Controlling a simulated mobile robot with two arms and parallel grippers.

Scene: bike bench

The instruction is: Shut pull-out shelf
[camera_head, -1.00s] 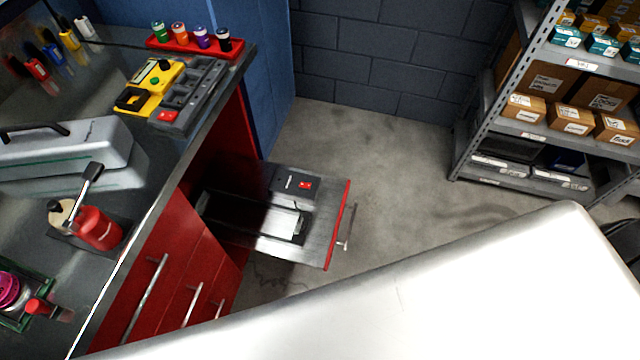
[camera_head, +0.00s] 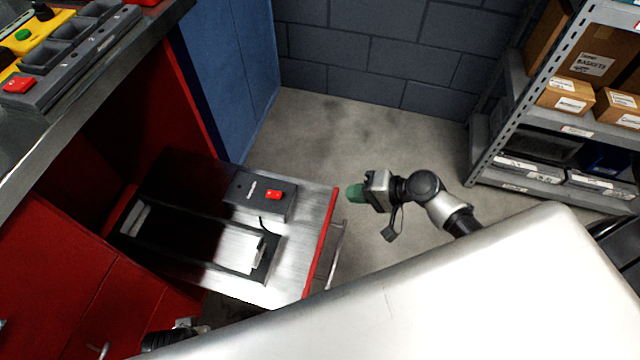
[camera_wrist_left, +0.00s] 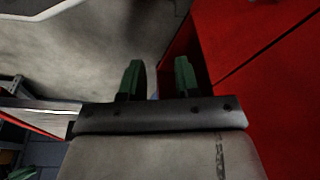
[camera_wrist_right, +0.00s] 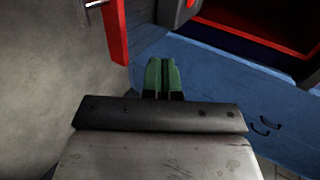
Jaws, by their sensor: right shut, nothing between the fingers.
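The pull-out shelf (camera_head: 300,210) stands out from the red bench cabinet. It has a bare metal top, a red front edge and a bar handle (camera_head: 335,255). Its red edge also shows in the right wrist view (camera_wrist_right: 116,35). My right gripper (camera_head: 352,193) is shut and empty, just beyond the front edge near its far corner, seemingly apart from it. Its closed green fingers show in the right wrist view (camera_wrist_right: 162,76). My left gripper (camera_wrist_left: 157,80) is open and empty beside a red cabinet face; in the head view its fingers are hidden.
A dark box with a red switch (camera_head: 265,195) and a black recessed tray (camera_head: 190,240) are on the shelf. A blue cabinet (camera_head: 235,80) stands behind. A storage rack (camera_head: 490,140) with boxes is at the right. Open floor lies between.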

